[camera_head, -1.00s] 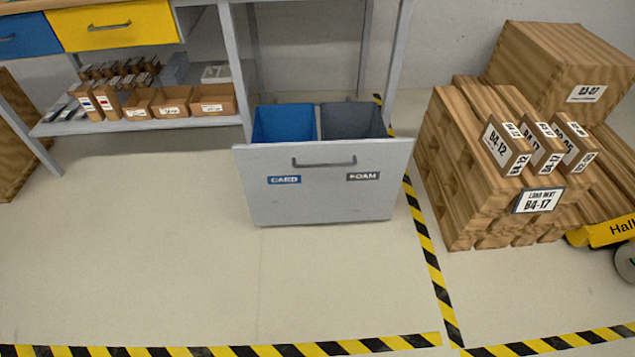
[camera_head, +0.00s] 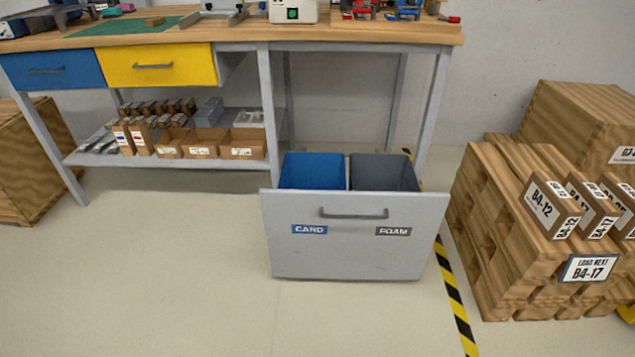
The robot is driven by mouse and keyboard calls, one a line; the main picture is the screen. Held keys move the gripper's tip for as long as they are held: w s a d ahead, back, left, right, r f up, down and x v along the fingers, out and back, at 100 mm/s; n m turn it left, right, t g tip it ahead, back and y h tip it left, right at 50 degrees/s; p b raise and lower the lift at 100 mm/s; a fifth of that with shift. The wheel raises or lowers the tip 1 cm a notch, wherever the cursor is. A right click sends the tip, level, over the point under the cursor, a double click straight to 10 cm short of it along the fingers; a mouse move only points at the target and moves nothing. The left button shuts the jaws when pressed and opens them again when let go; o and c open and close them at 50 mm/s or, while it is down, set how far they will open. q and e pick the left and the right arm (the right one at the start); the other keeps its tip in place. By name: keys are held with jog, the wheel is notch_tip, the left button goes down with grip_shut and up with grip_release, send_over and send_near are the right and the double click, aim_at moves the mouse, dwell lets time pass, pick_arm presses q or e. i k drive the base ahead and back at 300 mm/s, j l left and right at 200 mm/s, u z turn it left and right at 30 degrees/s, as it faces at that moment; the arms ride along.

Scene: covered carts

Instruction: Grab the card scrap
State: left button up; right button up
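A small flat brown piece (camera_head: 154,21) lies on the green mat (camera_head: 110,28) on the workbench at the upper left. It is too small to tell whether it is card scrap. A pulled-out grey bin drawer (camera_head: 345,258) stands under the bench, with a blue bin (camera_head: 312,170) behind the CARD label and a grey bin (camera_head: 384,172) behind the FOAM label. The visible insides of both bins show no scrap; their bottoms are hidden. Neither of my grippers is in view.
The wooden workbench (camera_head: 200,35) carries tools and devices along its top. Below are blue and yellow drawers (camera_head: 160,65), both shut, and a shelf with small boxes (camera_head: 205,143). Stacked wooden pallets with boxes (camera_head: 500,245) stand at the right. The floor in front is clear.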

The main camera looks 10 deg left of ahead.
aim_at(157, 21)
jog(key=i+j, duration=0.15)
jog(key=j, duration=0.25)
jog(key=i+j, duration=0.1)
jog(key=j, duration=0.3)
jog(key=i+j+u, duration=0.1)
jog(key=j, duration=0.25)
